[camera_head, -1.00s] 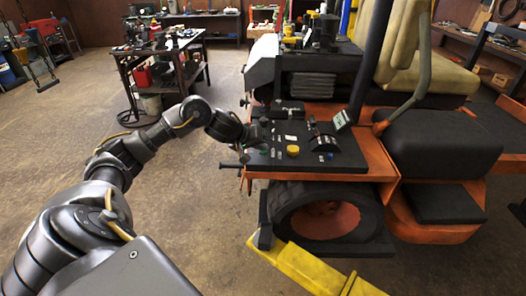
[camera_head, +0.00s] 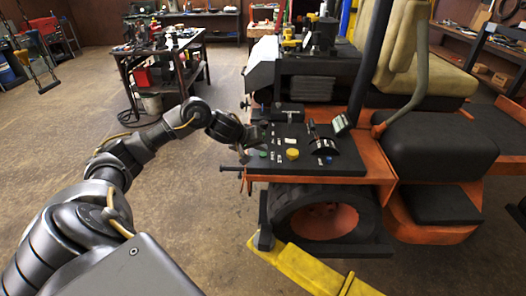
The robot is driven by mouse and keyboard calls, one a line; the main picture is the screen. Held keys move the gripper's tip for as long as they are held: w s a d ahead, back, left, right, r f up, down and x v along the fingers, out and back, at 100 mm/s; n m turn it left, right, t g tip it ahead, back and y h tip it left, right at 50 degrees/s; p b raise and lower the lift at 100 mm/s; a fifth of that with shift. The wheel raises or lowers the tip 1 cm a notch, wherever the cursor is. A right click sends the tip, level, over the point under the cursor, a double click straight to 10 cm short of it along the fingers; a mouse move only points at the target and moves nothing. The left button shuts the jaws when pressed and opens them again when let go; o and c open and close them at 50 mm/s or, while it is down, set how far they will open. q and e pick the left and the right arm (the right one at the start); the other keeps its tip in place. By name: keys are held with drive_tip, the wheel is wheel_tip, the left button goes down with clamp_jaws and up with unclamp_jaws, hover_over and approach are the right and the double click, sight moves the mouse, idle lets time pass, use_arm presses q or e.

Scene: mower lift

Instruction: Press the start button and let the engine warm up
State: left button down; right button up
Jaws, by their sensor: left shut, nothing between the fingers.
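The mower's black control panel (camera_head: 318,165) lies flat on the orange body, right of the picture's middle. A small green button (camera_head: 263,154) shows near its left edge, beside white markings. A larger round yellow knob (camera_head: 292,154) is to its right. Which control is the start button is not clearly legible. My left gripper (camera_head: 254,139) is shut and empty. It is over the panel's left edge, just above and behind the green button in the picture, apart from it. My right gripper is not in view.
A black lever block (camera_head: 322,143) and a small tilted display (camera_head: 341,123) stand on the panel's right part. A front wheel (camera_head: 325,215) and yellow lift arm (camera_head: 310,271) are below.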

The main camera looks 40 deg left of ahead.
sight(261, 155)
use_arm(q)
drive_tip(key=shift+r, duration=0.15)
wheel_tip(261, 155, up, 3)
drive_tip(key=p, duration=0.3)
drive_tip(key=shift+p, duration=0.35)
drive_tip(key=shift+r, duration=0.95)
